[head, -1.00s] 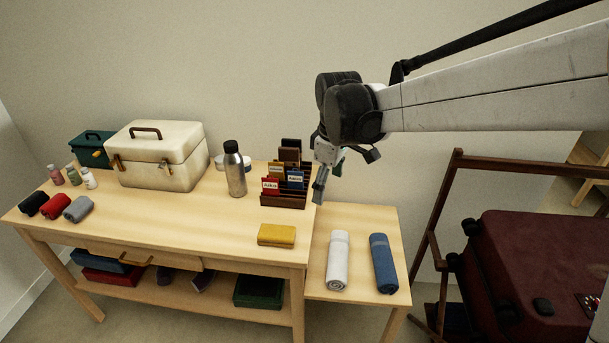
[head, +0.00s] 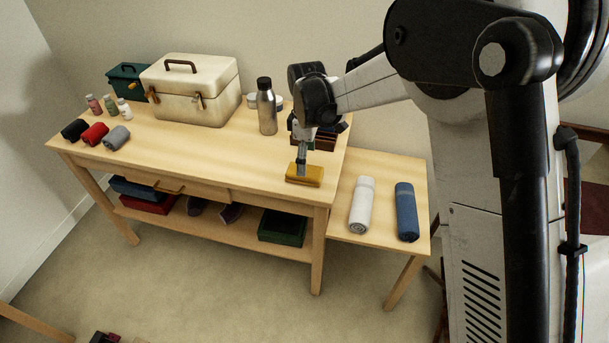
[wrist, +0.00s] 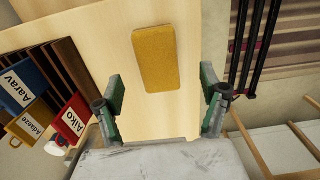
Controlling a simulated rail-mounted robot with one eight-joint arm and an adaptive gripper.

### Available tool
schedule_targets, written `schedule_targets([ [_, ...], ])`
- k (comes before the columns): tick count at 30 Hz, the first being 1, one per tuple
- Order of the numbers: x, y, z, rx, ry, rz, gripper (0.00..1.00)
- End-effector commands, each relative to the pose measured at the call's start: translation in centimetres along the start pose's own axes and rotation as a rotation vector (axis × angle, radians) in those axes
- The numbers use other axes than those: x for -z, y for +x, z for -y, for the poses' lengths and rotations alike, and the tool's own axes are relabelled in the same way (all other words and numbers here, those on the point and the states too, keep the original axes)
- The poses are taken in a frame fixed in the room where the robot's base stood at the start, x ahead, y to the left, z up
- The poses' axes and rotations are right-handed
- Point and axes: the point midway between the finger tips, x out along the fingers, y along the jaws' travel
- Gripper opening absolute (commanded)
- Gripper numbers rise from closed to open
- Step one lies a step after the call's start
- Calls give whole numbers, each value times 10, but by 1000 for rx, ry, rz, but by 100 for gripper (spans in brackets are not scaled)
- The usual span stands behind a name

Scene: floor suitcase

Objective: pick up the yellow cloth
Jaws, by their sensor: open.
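The yellow cloth (head: 305,175) is a flat folded block lying on the wooden table near its front right corner. In the wrist view the yellow cloth (wrist: 155,59) lies ahead of my fingers, roughly between their lines. My gripper (head: 301,170) is over the cloth in the head view and hides part of it. In the wrist view my gripper (wrist: 163,98) has its two green-padded fingers spread wide with nothing between them. Whether a finger touches the cloth I cannot tell.
A white case (head: 190,92) stands further left. A white rolled towel (head: 362,206) and a blue one (head: 406,212) lie on the lower side table. The table's middle is clear.

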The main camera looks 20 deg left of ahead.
Motion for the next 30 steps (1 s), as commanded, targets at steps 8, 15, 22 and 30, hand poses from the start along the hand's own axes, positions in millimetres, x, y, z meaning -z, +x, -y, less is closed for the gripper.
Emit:
schedule_targets([
  [8, 0, 17, 0, 0, 1, 0, 75],
  [15, 2, 44, -4, 0, 1, 0, 75],
  [22, 2, 67, -4, 0, 1, 0, 75],
  [30, 2, 66, -4, 0, 1, 0, 64],
])
